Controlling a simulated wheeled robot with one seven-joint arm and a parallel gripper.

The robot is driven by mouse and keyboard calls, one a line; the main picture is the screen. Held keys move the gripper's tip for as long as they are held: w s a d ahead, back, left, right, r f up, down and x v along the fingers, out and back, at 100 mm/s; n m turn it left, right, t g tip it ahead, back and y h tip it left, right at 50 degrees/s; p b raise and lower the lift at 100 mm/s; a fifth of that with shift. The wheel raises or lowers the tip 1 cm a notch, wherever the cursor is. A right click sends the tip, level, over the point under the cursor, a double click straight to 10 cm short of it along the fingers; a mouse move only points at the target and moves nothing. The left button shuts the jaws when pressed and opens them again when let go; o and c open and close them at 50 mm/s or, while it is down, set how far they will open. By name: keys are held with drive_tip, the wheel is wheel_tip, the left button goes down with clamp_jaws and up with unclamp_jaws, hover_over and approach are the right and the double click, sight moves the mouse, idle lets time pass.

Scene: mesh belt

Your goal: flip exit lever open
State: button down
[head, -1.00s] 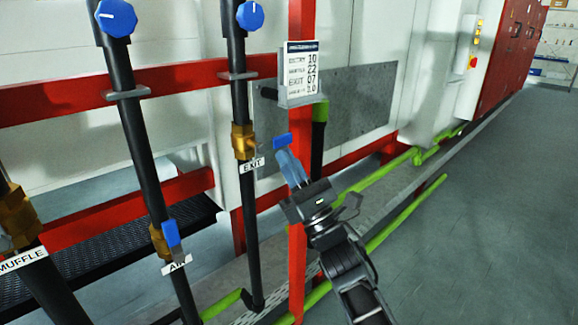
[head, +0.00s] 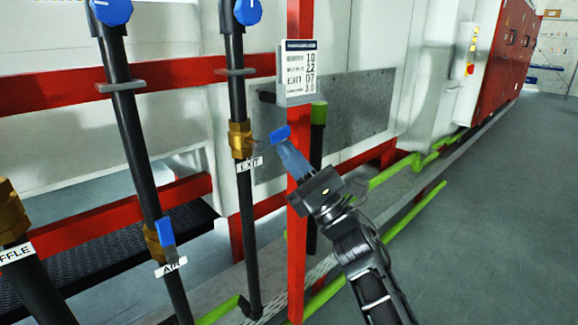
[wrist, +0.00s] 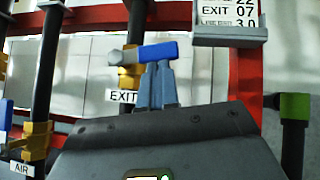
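The exit lever is a blue handle (head: 279,134) on a grey stem. In the wrist view the handle (wrist: 158,51) points right, level and crosswise to its upright pipe. It belongs to the brass exit valve (head: 241,140), which has a white EXIT label (head: 250,164) below it. My gripper (head: 287,146) comes from the lower right. Its two grey-blue fingers (wrist: 158,66) are close together, with their tips at the lower edge of the handle. They look in contact, but the exact touch is hard to tell. Nothing shows between the fingers.
A red post (head: 298,225) stands close by my gripper, with a number sign (head: 297,70) above. The air valve's blue lever (head: 166,231) is at lower left and points along its pipe. A green-capped pipe (head: 319,112) stands right of the post. Grey floor (head: 490,220) lies open at right.

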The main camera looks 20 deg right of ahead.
wheel_tip(320, 180, up, 8)
drive_tip(key=a+n+g+y+b, duration=0.2)
drive_tip(key=n+g+b, duration=1.3)
drive_tip(key=n, duration=0.6)
drive_tip(key=shift+s+n, duration=0.3)
drive_tip(key=shift+n, duration=0.1)
